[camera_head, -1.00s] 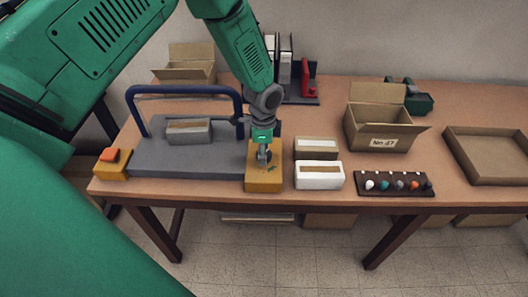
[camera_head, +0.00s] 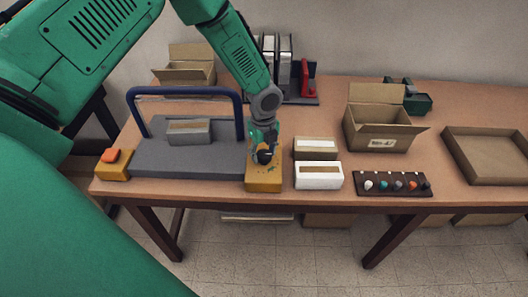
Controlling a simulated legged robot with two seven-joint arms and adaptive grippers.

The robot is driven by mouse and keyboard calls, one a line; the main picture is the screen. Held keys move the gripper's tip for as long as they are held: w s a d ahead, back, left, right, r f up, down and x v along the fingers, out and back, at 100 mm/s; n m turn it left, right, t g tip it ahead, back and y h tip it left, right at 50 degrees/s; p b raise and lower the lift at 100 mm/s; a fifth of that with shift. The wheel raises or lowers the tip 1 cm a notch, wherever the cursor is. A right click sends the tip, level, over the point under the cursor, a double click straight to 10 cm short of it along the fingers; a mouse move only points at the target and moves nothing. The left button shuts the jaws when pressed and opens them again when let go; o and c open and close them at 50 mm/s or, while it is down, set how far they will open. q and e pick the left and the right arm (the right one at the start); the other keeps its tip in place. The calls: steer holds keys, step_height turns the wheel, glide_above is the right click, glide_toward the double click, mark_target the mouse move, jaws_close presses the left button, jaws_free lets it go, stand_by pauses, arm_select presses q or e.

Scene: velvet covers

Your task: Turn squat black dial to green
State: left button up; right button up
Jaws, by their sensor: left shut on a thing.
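The squat black dial (camera_head: 264,157) is on the top of a yellow box (camera_head: 263,184) at the right end of the grey machine bed. My left gripper (camera_head: 263,149) comes down from above and is shut on the dial. The fingers hide part of the dial. Small marks show on the yellow top near it, but they are too small to read, so I cannot tell where the dial points. My right gripper is not in view.
A blue frame (camera_head: 185,91) arches over the grey bed (camera_head: 170,160), where a grey box (camera_head: 190,132) lies. An orange button (camera_head: 111,155) is at the left. White (camera_head: 318,181) and brown boxes stand close right of the dial. A dark strip (camera_head: 393,191) holds several coloured knobs.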

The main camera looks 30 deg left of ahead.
arm_select(q)
steer(key=m, duration=0.4)
steer(key=shift+w+r+m, duration=0.25)
steer(key=shift+w+m, duration=0.05)
steer(key=shift+w, duration=0.05)
steer(key=shift+m+p, duration=0.3)
steer(key=shift+m, duration=2.3)
steer(key=o, duration=1.1)
steer(key=shift+o, duration=0.2)
steer(key=shift+s+f, duration=0.1)
